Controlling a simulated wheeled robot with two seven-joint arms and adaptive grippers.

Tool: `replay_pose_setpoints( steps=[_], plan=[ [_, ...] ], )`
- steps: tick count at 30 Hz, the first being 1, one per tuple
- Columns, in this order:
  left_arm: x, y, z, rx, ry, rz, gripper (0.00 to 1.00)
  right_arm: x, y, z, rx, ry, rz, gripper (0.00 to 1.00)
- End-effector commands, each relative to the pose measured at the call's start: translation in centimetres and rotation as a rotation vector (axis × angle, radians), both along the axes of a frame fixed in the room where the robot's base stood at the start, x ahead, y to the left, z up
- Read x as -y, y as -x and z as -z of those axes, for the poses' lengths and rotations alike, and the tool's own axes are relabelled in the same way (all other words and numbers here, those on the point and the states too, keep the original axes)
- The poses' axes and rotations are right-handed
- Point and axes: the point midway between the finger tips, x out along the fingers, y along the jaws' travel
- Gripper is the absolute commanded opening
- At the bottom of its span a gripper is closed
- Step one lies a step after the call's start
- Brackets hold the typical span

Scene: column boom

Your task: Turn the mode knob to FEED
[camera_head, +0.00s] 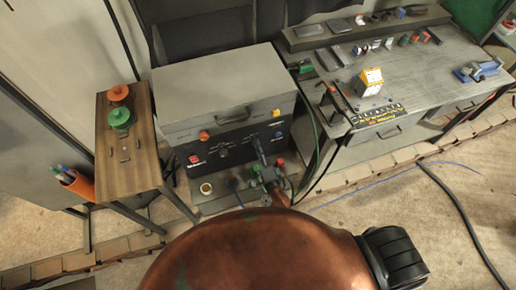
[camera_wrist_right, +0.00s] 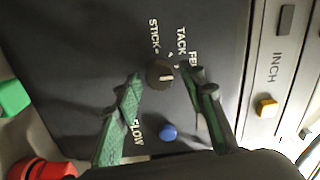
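The mode knob (camera_wrist_right: 160,74) is a round dark knob on a black panel (camera_wrist_right: 75,60) in the right wrist view. Its pale mark lies on its right side. The labels STICK and TACK show above it, and FEED is partly covered by a finger. My right gripper (camera_wrist_right: 163,76) is open, with one green-padded finger on each side of the knob. Small gaps seem to show between fingers and knob; contact is not clear. In the head view my right gripper (camera_head: 259,148) is at the panel's right part and hides the knob. My left gripper is not in view.
The grey machine (camera_head: 225,90) carries the panel. A blue button (camera_wrist_right: 168,132) and a yellow button (camera_wrist_right: 265,106) are near the knob. Red and green parts sit below the panel. A wooden stand (camera_head: 130,170) is left, a workbench (camera_head: 420,75) right.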

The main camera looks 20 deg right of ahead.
Motion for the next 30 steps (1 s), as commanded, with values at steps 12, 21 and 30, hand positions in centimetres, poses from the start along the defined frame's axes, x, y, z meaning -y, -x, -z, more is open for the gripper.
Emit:
replay_pose_setpoints(
  steps=[12,21,30],
  plan=[
    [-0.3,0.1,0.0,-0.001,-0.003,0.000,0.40,0.0,0.8,0.1,-0.001,0.001,-0.001,0.41],
    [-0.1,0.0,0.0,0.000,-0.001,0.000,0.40,0.2,6.5,0.3,-0.003,0.002,-0.001,0.41],
    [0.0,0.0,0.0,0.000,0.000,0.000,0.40,0.4,11.2,0.4,-0.001,0.002,-0.001,0.41]
  ],
)
